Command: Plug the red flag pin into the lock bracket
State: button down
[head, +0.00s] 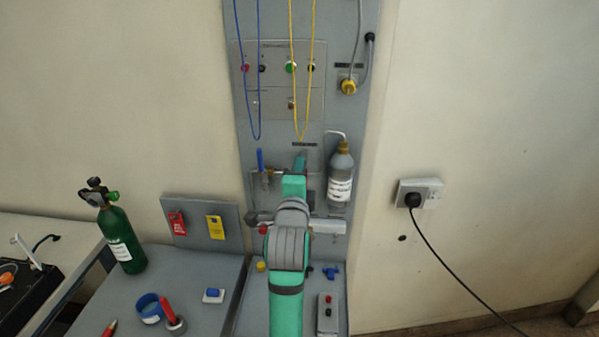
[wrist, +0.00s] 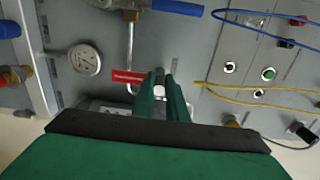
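My gripper (wrist: 163,92) is close to the upright grey panel, its two green fingers close together around a small pale piece. A red flag (wrist: 128,76) with white lettering sticks out to the left from beside the fingertips in the wrist view. It appears to belong to the pin between the fingers; the pin itself is mostly hidden. In the head view my gripper (head: 299,163) points at the panel, and my arm hides the flag. I cannot clearly make out the lock bracket; a dark piece shows at the fingertips.
A blue-handled valve (head: 260,160) is left of my gripper and a bottle (head: 341,178) is right of it. A yellow cord (head: 301,134) hangs above. A gauge (wrist: 85,60) is on the panel. A green cylinder (head: 122,240) and small items stand on the table at left.

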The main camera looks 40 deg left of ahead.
jog(key=v, duration=0.8)
jog(key=shift+d, duration=0.2)
dwell(1.6)
jog(key=shift+w, duration=0.15)
